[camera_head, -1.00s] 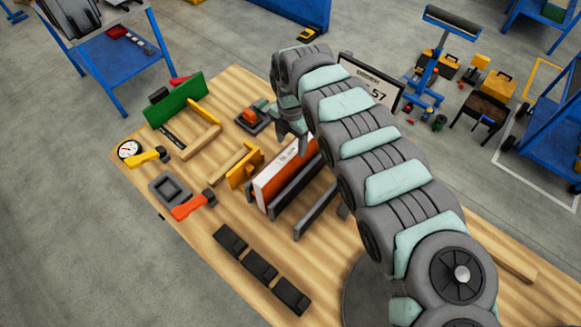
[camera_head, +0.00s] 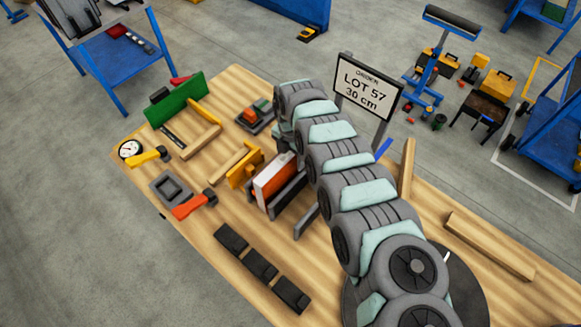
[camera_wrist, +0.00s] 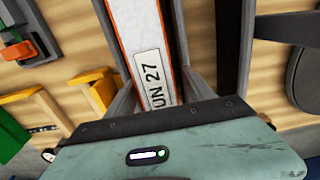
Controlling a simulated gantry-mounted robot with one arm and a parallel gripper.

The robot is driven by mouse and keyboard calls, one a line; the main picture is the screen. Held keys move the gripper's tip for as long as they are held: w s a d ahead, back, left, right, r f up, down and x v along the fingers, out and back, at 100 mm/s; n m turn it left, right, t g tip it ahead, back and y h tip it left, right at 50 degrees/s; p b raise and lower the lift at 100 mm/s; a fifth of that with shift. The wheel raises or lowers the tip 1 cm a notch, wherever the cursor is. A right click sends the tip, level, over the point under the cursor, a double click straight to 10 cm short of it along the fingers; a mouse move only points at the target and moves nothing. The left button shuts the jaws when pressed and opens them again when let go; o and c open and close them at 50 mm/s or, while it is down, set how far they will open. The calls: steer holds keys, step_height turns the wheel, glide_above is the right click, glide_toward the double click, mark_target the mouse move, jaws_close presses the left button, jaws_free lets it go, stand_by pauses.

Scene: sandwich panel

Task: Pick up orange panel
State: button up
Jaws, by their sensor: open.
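The orange panel (camera_head: 272,180) stands on edge in a grey slotted rack (camera_head: 291,190) on the wooden bench, with an orange face and a white edge. In the wrist view its white top edge (camera_wrist: 140,35) has orange borders and a label reading "UN 27". My gripper (camera_wrist: 160,85) is open over the panel, with the panel's edge running between the fingers. In the head view the gripper is mostly hidden by my arm. I cannot tell whether the fingers touch the panel.
A sign (camera_head: 365,85) reading "LOT 57 30 cm" stands behind my arm. A yellow bracket (camera_head: 245,169), an orange-handled clamp (camera_head: 189,207) and a green panel (camera_head: 175,99) are to the left. Black blocks (camera_head: 261,266) lie in front. A wooden bar (camera_head: 490,246) lies right.

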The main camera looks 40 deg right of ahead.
steer(key=shift+c, duration=0.3)
jaws_close()
stand_by(1.0)
